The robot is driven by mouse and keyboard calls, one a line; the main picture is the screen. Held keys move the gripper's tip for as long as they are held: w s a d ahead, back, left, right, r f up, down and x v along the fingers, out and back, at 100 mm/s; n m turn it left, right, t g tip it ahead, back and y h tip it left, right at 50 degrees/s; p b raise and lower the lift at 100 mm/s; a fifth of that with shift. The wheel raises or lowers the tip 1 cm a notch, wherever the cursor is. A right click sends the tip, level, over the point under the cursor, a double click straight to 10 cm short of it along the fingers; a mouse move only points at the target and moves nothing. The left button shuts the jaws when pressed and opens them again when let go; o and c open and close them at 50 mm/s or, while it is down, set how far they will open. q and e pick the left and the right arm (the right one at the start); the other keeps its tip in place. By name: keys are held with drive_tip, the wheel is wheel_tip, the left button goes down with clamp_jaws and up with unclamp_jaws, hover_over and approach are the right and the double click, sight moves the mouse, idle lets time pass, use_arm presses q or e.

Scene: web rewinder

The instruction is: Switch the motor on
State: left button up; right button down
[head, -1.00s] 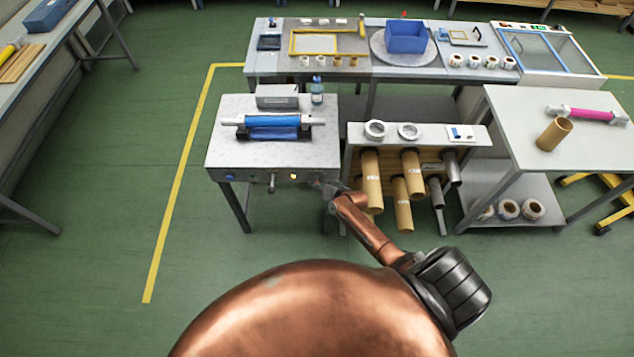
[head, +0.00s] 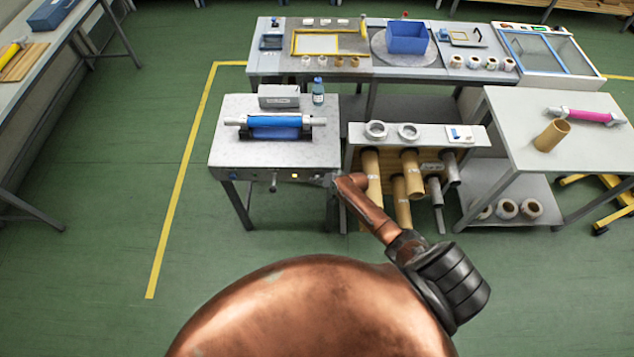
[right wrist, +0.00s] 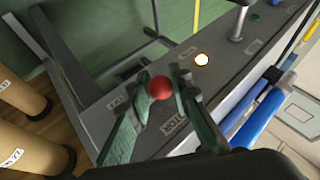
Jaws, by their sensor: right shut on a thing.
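The web rewinder's grey bench (head: 230,150) stands left of centre in the head view, with a blue roll (head: 273,127) on top. Its front panel carries a small lit lamp (head: 294,177). In the right wrist view this lamp (right wrist: 202,59) glows white with an orange rim. My right gripper (right wrist: 160,86) is at the right end of this panel, its fingers on both sides of a red ball knob (right wrist: 160,88) and shut on it. A label lies beside the knob. In the head view my right arm mostly hides the gripper. My left gripper is out of view.
A roll rack (head: 354,150) with brown tubes stands close to the right of the bench. A metal lever (right wrist: 240,20) sticks out farther along the panel, near a green button (right wrist: 254,17). The floor in front of and left of the bench is clear.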

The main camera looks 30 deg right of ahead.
drive_tip(key=c, duration=2)
unclamp_jaws()
drive_tip(key=shift+r, duration=0.1)
drive_tip(key=v, duration=1.2)
drive_tip(key=shift+d, duration=0.1)
